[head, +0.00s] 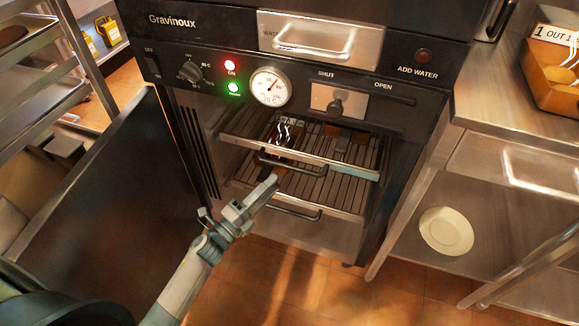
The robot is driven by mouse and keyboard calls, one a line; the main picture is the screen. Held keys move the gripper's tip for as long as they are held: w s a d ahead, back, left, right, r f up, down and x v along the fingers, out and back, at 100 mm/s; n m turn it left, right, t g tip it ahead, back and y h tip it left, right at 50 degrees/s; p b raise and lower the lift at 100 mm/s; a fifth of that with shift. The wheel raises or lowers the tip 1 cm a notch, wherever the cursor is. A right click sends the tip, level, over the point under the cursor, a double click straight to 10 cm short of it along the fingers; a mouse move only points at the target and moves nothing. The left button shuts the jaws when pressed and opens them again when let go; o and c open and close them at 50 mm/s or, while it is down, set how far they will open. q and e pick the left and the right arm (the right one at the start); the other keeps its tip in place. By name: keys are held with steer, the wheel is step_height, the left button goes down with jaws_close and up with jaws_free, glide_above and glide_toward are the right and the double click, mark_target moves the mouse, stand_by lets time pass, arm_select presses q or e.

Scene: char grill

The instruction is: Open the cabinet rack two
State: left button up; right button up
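The black Gravinoux grill cabinet (320,82) stands ahead with its dark door (125,205) swung open to the left. Inside are two slatted racks, one above the other. The upper rack (345,172) has a dark bar handle (300,167) on its front, and something steaming lies on it. The lower rack (345,215) has a similar handle (305,215). My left gripper (272,184) is in front of the racks, its tips between the two handles in the picture. Whether it touches either rack, or is open or shut, I cannot tell. My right gripper is not in view.
A steel counter (515,105) stands at the right, with a box (555,75) on top and a pale plate (446,231) below. A metal shelf rack (30,60) is at the left. The tiled floor (330,285) in front of the cabinet is clear.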

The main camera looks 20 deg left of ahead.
mark_target(289, 166)
arm_select(q)
steer(key=x, duration=0.8)
steer(key=shift+w+d, duration=0.1)
steer(key=shift+w, duration=0.15)
jaws_close()
